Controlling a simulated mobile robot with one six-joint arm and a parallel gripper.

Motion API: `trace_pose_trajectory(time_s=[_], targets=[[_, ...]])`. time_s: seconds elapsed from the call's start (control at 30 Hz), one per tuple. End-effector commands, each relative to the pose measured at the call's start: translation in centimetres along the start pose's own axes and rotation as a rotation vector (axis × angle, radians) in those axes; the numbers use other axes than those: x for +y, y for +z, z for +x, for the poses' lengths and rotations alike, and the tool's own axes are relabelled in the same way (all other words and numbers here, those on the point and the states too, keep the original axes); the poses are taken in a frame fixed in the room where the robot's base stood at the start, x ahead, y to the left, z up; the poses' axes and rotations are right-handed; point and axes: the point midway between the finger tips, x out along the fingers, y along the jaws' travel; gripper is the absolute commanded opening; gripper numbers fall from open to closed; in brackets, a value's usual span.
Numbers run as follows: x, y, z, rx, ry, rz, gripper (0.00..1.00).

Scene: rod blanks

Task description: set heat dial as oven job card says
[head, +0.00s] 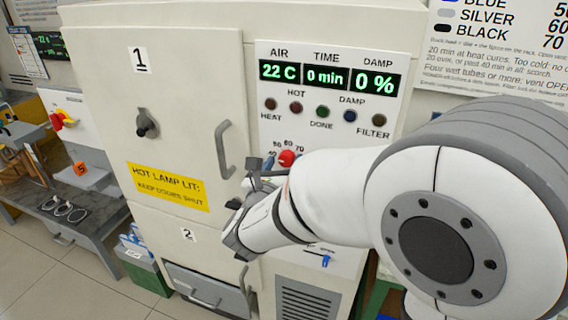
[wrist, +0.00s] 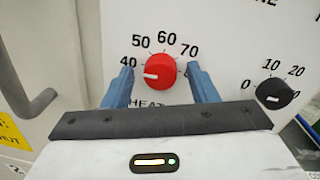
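The red heat dial (wrist: 160,71) is on the oven's panel, with a scale reading 40, 50, 60, 70 and a mostly hidden mark at right. Its white pointer points left, at or just below 40. In the head view the dial (head: 287,158) shows just past my gripper (head: 276,167). My gripper (wrist: 160,86) is open, with one blue finger on each side of the dial and apparent gaps to both. A wall chart (head: 500,50) at top right reads SILVER 60 and BLACK 70. The number for BLUE is cut off, starting with 5. I cannot tell which card is the job card.
A black dial (wrist: 274,95) marked 0, 10, 20 is right of the heat dial. The oven door handle (head: 224,150) sticks out at left. The displays (head: 325,78) read 22 C, 0 min, 0 %. A yellow sign (head: 168,186) says to keep doors shut.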

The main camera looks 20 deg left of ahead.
Motion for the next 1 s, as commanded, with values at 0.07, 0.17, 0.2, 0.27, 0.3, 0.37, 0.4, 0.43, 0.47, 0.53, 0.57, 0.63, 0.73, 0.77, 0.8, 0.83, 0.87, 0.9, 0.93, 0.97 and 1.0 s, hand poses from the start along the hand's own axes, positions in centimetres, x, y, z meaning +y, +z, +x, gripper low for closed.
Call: trace_pose_trajectory(time_s=[0.07, 0.17, 0.2, 0.27, 0.3, 0.37, 0.4, 0.43, 0.47, 0.53, 0.57, 0.63, 0.73, 0.77, 0.8, 0.83, 0.87, 0.9, 0.93, 0.97, 1.0], targets=[[-0.02, 0.00, 0.00, 0.000, 0.000, 0.000, 0.46], [-0.04, -0.01, -0.01, 0.000, -0.001, 0.000, 0.38], [-0.04, -0.01, -0.01, 0.000, -0.001, 0.000, 0.35], [-0.05, -0.01, 0.00, 0.000, -0.001, 0.000, 0.30], [-0.05, -0.01, 0.00, 0.000, -0.001, 0.000, 0.26], [-0.05, -0.01, 0.00, 0.000, -0.001, 0.000, 0.21], [-0.05, -0.01, 0.00, 0.000, -0.001, 0.000, 0.18], [-0.05, -0.01, 0.00, 0.000, -0.001, 0.000, 0.16], [-0.06, -0.01, 0.00, 0.000, -0.001, 0.000, 0.13], [-0.06, -0.02, 0.00, 0.000, -0.001, 0.000, 0.10], [-0.06, -0.02, 0.00, 0.000, -0.001, 0.000, 0.10], [-0.05, -0.07, 0.01, 0.000, -0.001, 0.003, 0.10], [-0.11, -0.20, 0.04, -0.001, -0.002, 0.017, 0.10], [-0.11, -0.25, 0.04, -0.001, -0.003, 0.024, 0.10], [-0.11, -0.30, 0.04, -0.002, -0.003, 0.036, 0.10], [-0.10, -0.34, 0.04, -0.003, -0.003, 0.047, 0.10], [-0.10, -0.39, 0.03, -0.004, -0.004, 0.060, 0.10], [-0.10, -0.48, 0.03, -0.006, -0.004, 0.080, 0.10], [-0.09, -0.56, 0.03, -0.006, -0.005, 0.096, 0.10], [-0.08, -0.62, 0.03, -0.008, -0.006, 0.114, 0.10], [-0.08, -0.68, 0.03, -0.009, -0.006, 0.143, 0.10]])
